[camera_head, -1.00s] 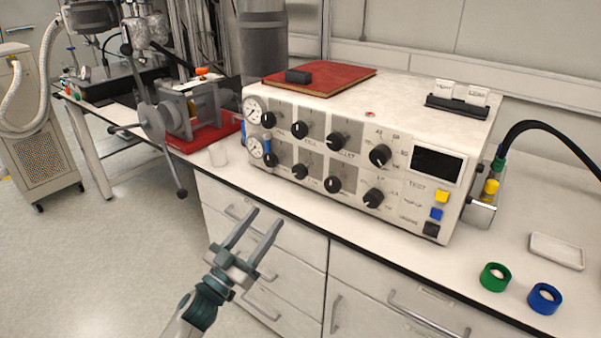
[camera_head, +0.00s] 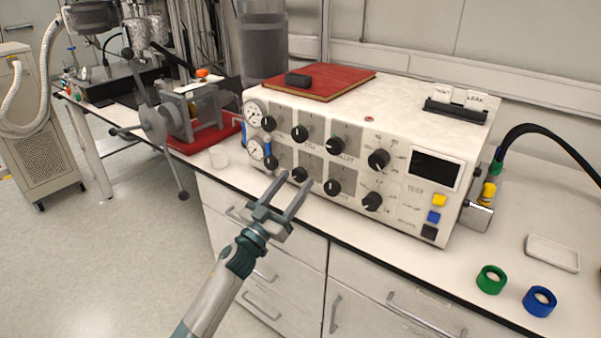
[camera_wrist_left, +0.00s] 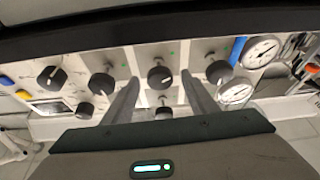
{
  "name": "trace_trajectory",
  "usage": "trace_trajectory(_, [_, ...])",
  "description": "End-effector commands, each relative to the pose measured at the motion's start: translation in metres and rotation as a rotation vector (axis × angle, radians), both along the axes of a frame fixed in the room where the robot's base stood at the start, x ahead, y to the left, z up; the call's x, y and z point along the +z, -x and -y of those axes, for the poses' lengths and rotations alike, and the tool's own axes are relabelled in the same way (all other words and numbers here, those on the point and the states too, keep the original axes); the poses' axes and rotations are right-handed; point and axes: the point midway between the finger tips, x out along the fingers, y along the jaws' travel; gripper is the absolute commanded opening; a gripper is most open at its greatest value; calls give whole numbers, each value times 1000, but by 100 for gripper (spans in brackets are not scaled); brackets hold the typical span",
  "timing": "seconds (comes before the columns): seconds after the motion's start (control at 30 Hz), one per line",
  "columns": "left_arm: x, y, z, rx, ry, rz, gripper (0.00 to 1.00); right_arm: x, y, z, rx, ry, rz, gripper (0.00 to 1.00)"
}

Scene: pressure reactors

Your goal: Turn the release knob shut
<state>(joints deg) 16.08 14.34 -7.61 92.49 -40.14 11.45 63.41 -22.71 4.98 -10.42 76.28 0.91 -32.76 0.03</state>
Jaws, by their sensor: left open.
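The white control box (camera_head: 400,110) on the bench carries two rows of black knobs with white pointer marks. I cannot read which label says release. My left gripper (camera_head: 293,178) is open in front of the lower row, its fingertips near the second lower knob from the gauges (camera_head: 299,174). In the left wrist view, this black knob (camera_wrist_left: 160,77) appears between the spread fingers, and I see no contact. The third lower knob (camera_head: 332,187) is just to the right of the gripper. My right gripper is not in view.
Two pressure gauges (camera_head: 254,108) are at the box's left end. A red book (camera_head: 320,82) lies on top. A green ring (camera_head: 491,279), a blue ring (camera_head: 540,301) and a white tray (camera_head: 552,253) lie on the bench at right. Drawers are below.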

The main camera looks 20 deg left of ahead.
Motion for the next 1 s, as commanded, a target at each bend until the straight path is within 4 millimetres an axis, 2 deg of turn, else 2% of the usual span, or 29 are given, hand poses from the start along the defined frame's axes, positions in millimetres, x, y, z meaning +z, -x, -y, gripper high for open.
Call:
trace_trajectory(0.1, [8,-16,6,0,0,1,53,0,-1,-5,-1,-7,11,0])
trace_trajectory(0.3, [14,-31,11,0,0,0,53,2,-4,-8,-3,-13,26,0])
trace_trajectory(0.67, [14,-34,12,0,0,-1,53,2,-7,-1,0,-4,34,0])
trace_trajectory(0.7, [14,-34,12,0,0,-1,50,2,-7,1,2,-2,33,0])
trace_trajectory(0.87, [14,-34,12,0,0,0,12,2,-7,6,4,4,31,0])
trace_trajectory(1.0, [14,-34,12,-1,-1,0,12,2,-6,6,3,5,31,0])
